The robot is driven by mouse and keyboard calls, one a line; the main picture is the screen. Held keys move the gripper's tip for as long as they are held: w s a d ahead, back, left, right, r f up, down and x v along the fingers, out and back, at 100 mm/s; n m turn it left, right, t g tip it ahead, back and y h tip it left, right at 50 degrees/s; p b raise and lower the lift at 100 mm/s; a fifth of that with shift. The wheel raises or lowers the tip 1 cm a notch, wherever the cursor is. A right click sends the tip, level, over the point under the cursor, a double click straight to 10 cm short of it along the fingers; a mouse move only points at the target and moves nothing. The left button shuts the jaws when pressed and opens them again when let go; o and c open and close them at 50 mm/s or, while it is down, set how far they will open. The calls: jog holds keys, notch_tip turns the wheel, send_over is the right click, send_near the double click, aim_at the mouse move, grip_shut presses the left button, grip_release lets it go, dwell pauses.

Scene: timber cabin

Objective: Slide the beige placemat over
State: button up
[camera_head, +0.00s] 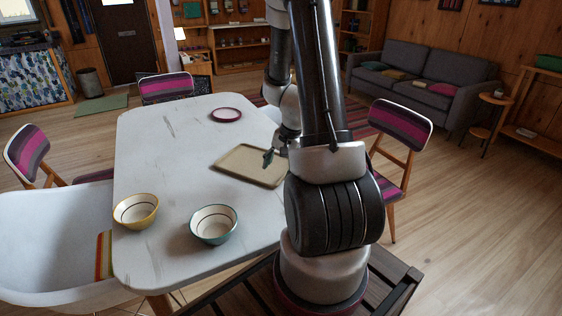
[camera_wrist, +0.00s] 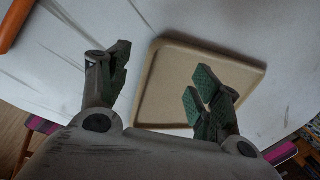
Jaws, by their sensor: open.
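The beige placemat (camera_head: 240,167) is a flat square with rounded corners and a raised-looking rim, lying on the white table (camera_head: 160,170) near its right side. In the wrist view the placemat (camera_wrist: 165,88) lies beneath and beyond my fingers. My gripper (camera_head: 270,158) is over the placemat's right part in the head view, fingers pointing down. In the wrist view my gripper (camera_wrist: 160,88) is open with nothing between its green-padded fingers; one finger is over the placemat, the other left of it. I cannot tell whether a fingertip touches it. My arm hides part of the table's right side.
A yellow bowl (camera_head: 136,211) and a teal bowl (camera_head: 214,224) stand at the table's near end. A dark pink plate (camera_head: 226,115) lies beyond the placemat. Striped chairs (camera_head: 400,135) surround the table. The table's middle, left of the placemat, is clear.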

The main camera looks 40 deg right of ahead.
aim_at(274, 183)
jog(key=shift+x, duration=2.55)
